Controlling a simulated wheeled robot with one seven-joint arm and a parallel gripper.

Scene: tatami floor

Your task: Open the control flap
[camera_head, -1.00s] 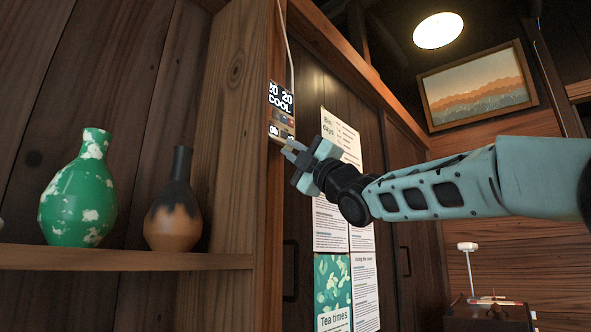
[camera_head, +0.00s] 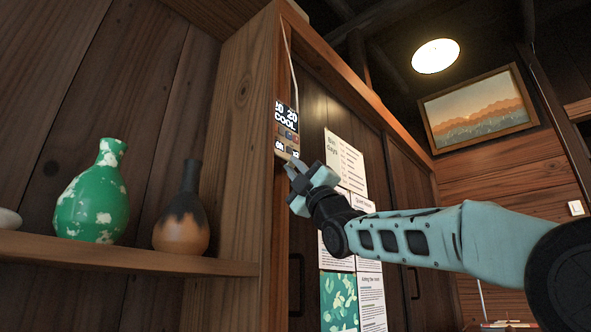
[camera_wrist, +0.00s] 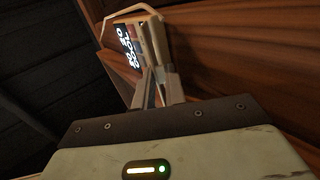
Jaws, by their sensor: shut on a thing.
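The control panel (camera_head: 286,122) is a small box fixed on the wooden post, with a dark display reading "20 20 COOL" and a row of small controls below it. In the wrist view the panel (camera_wrist: 128,47) is seen steeply from the side. The control flap (camera_wrist: 153,44) seems to be the pale strip along the panel's face; its exact outline is hard to tell. My gripper (camera_head: 291,164) is at the panel's lower edge. In the wrist view its fingers (camera_wrist: 159,76) are close together, shut on the flap's edge, and the fingertips hide the contact.
A cable runs up from the panel. A shelf (camera_head: 130,254) at left bears a green vase (camera_head: 92,200) and a dark-orange vase (camera_head: 183,225). Notices (camera_head: 345,170) hang on the dark doors right of the post. A picture (camera_head: 478,107) hangs on the right wall.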

